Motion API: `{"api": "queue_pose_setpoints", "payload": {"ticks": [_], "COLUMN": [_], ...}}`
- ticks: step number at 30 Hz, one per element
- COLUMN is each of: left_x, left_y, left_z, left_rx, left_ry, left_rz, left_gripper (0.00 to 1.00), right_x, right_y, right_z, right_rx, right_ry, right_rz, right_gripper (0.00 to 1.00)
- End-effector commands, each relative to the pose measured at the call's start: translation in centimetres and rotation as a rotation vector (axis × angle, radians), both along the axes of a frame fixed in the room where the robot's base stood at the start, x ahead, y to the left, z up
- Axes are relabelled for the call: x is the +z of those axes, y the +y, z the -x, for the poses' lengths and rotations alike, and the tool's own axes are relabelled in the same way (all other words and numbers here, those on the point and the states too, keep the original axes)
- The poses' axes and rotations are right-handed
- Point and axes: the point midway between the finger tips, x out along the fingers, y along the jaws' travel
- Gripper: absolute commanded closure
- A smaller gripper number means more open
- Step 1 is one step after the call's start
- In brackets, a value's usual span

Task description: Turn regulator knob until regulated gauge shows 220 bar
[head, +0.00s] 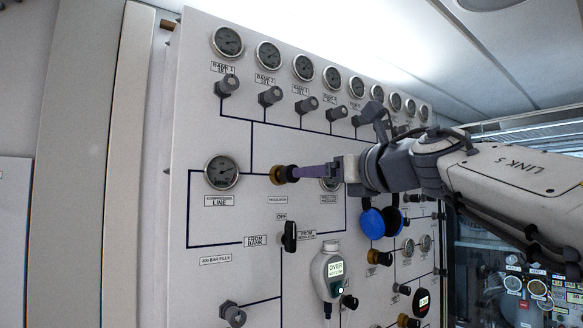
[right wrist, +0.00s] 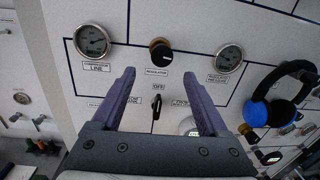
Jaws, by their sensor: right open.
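The regulator knob (head: 285,174) is black with a brass collar on the white panel, below the top row of gauges. It also shows in the right wrist view (right wrist: 161,54), beyond and between my fingertips. The regulated pressure gauge (right wrist: 229,57) is right of the knob. In the head view my gripper partly hides this gauge (head: 330,184); its reading is too small to tell. My right gripper (head: 299,172) is open with purple fingers pointing at the knob. In the right wrist view the gripper (right wrist: 159,74) is empty. My left gripper is not in view.
The compressor line gauge (head: 221,172) is left of the knob. A black selector lever (head: 289,236) sits below it. Blue and black ear defenders (head: 380,221) hang at right. A handheld meter reading OVER (head: 327,272) is on the lower panel. Several bank valves protrude above.

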Motion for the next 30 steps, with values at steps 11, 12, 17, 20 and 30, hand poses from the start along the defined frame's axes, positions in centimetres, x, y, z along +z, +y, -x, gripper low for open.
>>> {"api": "queue_pose_setpoints", "payload": {"ticks": [11,12,17,20,30], "left_x": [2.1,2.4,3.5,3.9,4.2], "left_y": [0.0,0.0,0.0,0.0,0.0], "left_z": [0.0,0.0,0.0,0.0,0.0], "left_rx": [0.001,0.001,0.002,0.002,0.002], "left_ry": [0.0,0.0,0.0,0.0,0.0], "left_rz": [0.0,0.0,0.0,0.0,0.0], "left_gripper": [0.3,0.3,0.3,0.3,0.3], "right_x": [0.5,0.5,0.5,0.4,0.2], "right_y": [1.8,2.2,3.8,4.4,5.1], "right_z": [-3.4,-4.1,-6.5,-7.6,-8.8], "right_rx": [-0.001,-0.001,-0.002,-0.003,-0.005], "right_ry": [-0.021,-0.021,-0.022,-0.021,-0.024], "right_rz": [0.091,0.091,0.089,0.088,0.088], "right_gripper": [0.23,0.23,0.23,0.23,0.23]}}
